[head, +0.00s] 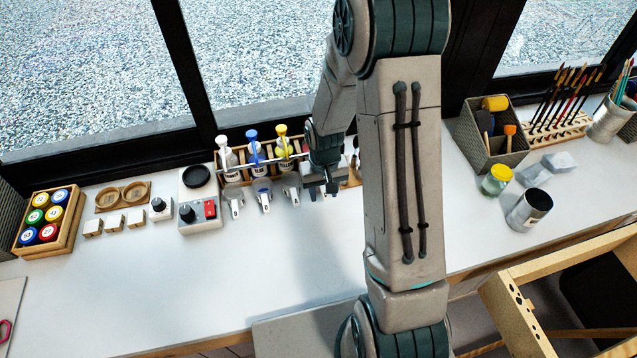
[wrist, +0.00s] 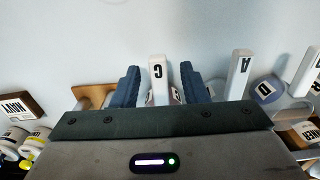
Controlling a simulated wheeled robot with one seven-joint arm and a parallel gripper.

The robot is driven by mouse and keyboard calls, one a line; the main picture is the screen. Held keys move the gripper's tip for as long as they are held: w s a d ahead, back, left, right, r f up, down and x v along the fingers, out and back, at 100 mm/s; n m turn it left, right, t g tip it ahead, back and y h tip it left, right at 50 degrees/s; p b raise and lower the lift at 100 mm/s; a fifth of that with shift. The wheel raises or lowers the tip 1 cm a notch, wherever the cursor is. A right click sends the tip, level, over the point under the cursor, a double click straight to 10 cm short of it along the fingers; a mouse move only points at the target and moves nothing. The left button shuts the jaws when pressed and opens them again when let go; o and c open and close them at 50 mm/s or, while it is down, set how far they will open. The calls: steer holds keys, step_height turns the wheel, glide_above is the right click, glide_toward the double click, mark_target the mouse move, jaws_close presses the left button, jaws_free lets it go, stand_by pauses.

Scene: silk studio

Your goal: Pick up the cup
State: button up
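My gripper (head: 322,189) is low over the white table, at the right end of the row at the bottle rack. In the wrist view my gripper (wrist: 160,69) has its two blue-grey fingers apart, one on each side of a white handle marked C (wrist: 158,86). Gaps show between the handle and both fingers. The body below that handle is mostly hidden by my gripper, so I cannot tell if it is a cup. An open metal cup (head: 528,209) stands on the right of the table in the head view, well away from my gripper.
Similar handled pieces (head: 264,196) stand close beside my gripper, before a wooden rack of pump bottles (head: 257,160). One handle marked A (wrist: 239,75) is close by. A yellow-lidded jar (head: 496,180) stands near the metal cup. The table's front middle is clear.

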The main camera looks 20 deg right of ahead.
steer(key=shift+c, duration=0.3)
jaws_close()
steer(key=shift+r, duration=0.2)
